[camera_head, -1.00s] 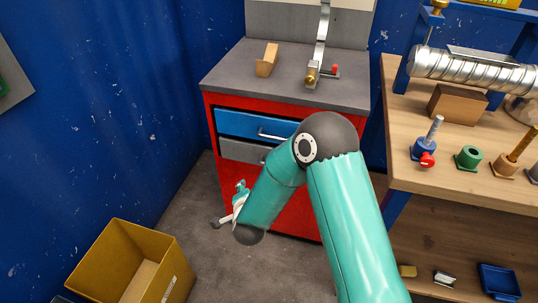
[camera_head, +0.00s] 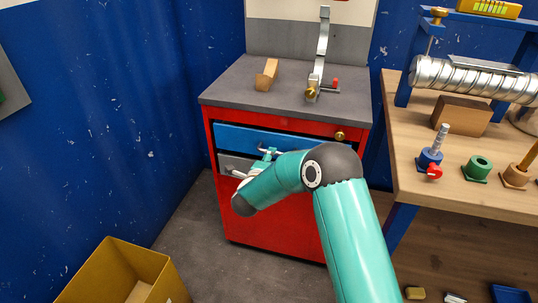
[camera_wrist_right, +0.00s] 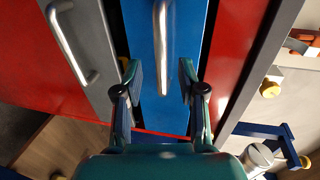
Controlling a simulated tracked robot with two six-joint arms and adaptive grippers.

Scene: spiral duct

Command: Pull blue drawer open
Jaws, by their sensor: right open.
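The blue drawer (camera_head: 235,137) is the top drawer of the red cabinet (camera_head: 275,222). Its front looks about flush with the cabinet, with a dark gap along its top edge. My right gripper (camera_head: 268,153) is in front of this drawer, at its handle. In the right wrist view, the silver handle (camera_wrist_right: 163,45) of the blue front (camera_wrist_right: 145,105) shows between the two spread fingers of my right gripper (camera_wrist_right: 160,78). The gripper is open, and I see no finger touching the handle. My forearm hides the drawer's lower right part. My left gripper is out of view.
A grey drawer (camera_head: 226,164) with its own handle (camera_wrist_right: 75,45) lies below the blue one. A wooden block (camera_head: 267,74) and a clamp stand on the cabinet top. A workbench (camera_head: 405,165) stands right, a yellow bin (camera_head: 120,262) front left.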

